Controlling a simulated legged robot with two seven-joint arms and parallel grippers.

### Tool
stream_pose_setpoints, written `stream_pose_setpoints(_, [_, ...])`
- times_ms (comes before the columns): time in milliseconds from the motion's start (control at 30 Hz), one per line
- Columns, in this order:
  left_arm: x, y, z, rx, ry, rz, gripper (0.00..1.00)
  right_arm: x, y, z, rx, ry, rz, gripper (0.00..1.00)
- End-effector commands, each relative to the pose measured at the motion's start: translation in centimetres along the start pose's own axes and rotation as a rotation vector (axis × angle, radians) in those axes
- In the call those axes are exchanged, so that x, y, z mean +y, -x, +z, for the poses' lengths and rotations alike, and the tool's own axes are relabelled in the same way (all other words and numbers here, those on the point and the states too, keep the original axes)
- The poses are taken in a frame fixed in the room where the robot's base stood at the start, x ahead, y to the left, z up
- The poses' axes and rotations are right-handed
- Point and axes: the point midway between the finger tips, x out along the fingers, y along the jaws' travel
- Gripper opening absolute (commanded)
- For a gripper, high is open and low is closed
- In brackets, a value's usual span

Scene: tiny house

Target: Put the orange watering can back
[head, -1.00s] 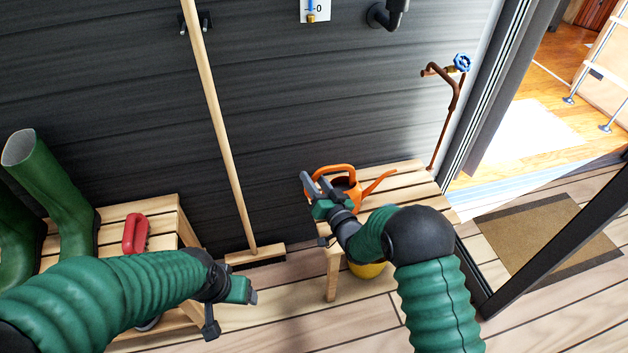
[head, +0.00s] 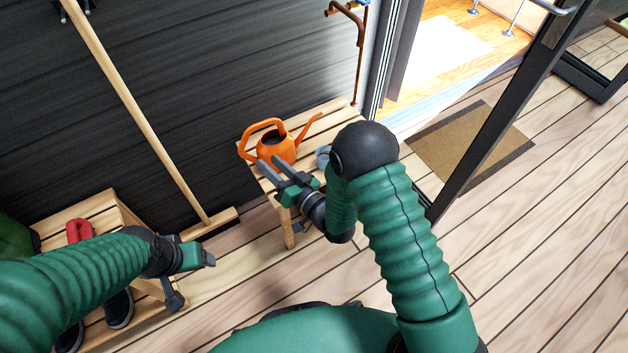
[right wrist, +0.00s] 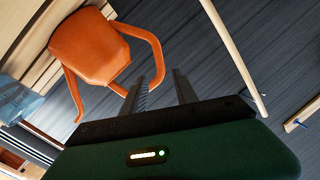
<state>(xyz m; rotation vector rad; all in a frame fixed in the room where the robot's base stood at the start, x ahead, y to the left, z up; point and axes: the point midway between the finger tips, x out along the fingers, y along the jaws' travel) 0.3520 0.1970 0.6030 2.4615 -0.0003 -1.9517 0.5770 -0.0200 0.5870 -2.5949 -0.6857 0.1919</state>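The orange watering can (head: 277,149) stands upright on a small slatted wooden bench (head: 325,117) against the dark wall. Its looped handle points left and its spout right.
A blue-grey item (head: 322,157) sits beside the can, partly hidden by my right arm. A broom (head: 150,125) leans on the wall. Another bench (head: 105,212) with a red object (head: 79,231) and dark shoes (head: 118,309) is at left. A doorway and doormat (head: 470,143) are at right.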

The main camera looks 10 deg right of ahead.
Motion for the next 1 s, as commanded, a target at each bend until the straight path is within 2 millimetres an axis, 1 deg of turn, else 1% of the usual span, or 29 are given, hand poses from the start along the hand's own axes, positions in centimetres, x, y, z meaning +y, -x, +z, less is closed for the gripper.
stream_pose_setpoints(67, [0.0, 0.0, 0.0, 0.0, 0.0, 0.0, 0.72, 0.4, -0.1, -0.3, -0.017, 0.014, 0.021, 0.35])
stream_pose_setpoints(167, [0.0, 0.0, 0.0, 0.0, 0.0, 0.0, 0.72, 2.0, 0.2, -1.4, -0.107, 0.072, 0.123, 0.35])
stream_pose_setpoints(233, [0.0, 0.0, 0.0, 0.0, 0.0, 0.0, 0.72, 4.1, 1.6, -2.5, -0.225, 0.128, 0.247, 0.35])
stream_pose_setpoints(267, [0.0, 0.0, 0.0, 0.0, 0.0, 0.0, 0.72, 5.0, 2.7, -3.0, -0.288, 0.148, 0.306, 0.35])
stream_pose_setpoints(300, [0.0, 0.0, 0.0, 0.0, 0.0, 0.0, 0.72, 6.1, 4.7, -3.4, -0.38, 0.169, 0.386, 0.35])
stream_pose_setpoints(367, [0.0, 0.0, 0.0, 0.0, 0.0, 0.0, 0.72, 7.2, 8.6, -3.9, -0.526, 0.182, 0.496, 0.35])
stream_pose_setpoints(400, [0.0, -0.1, 0.0, 0.0, 0.0, 0.0, 0.72, 7.5, 11.5, -4.0, -0.625, 0.179, 0.558, 0.35])
stream_pose_setpoints(433, [0.0, -0.1, 0.0, 0.0, 0.0, 0.0, 0.72, 7.5, 13.8, -4.0, -0.698, 0.173, 0.597, 0.35])
stream_pose_setpoints(467, [0.0, -0.1, 0.0, 0.0, 0.0, 0.0, 0.72, 7.3, 16.1, -3.9, -0.768, 0.161, 0.631, 0.35])
stream_pose_setpoints(500, [0.0, -0.1, 0.0, 0.0, 0.0, 0.0, 0.72, 6.8, 19.0, -3.8, -0.855, 0.142, 0.664, 0.35])
stream_pose_setpoints(600, [0.0, -0.1, 0.0, 0.0, 0.0, 0.0, 0.72, 4.9, 24.7, -3.3, -1.026, 0.09, 0.708, 0.35])
stream_pose_setpoints(633, [0.0, -0.1, 0.0, 0.0, 0.0, 0.0, 0.72, 4.4, 25.9, -3.1, -1.062, 0.076, 0.714, 0.35])
stream_pose_setpoints(700, [0.0, -0.1, 0.0, 0.0, 0.0, 0.0, 0.72, 3.6, 27.7, -2.9, -1.119, 0.055, 0.72, 0.35])
stream_pose_setpoints(767, [0.0, -0.1, 0.0, 0.0, 0.0, 0.0, 0.72, 3.2, 28.4, -2.8, -1.142, 0.046, 0.721, 0.35])
stream_pose_setpoints(1000, [0.0, 0.1, 0.0, 0.0, 0.0, 0.0, 0.72, 3.1, 28.5, -2.8, -1.147, 0.044, 0.721, 0.35])
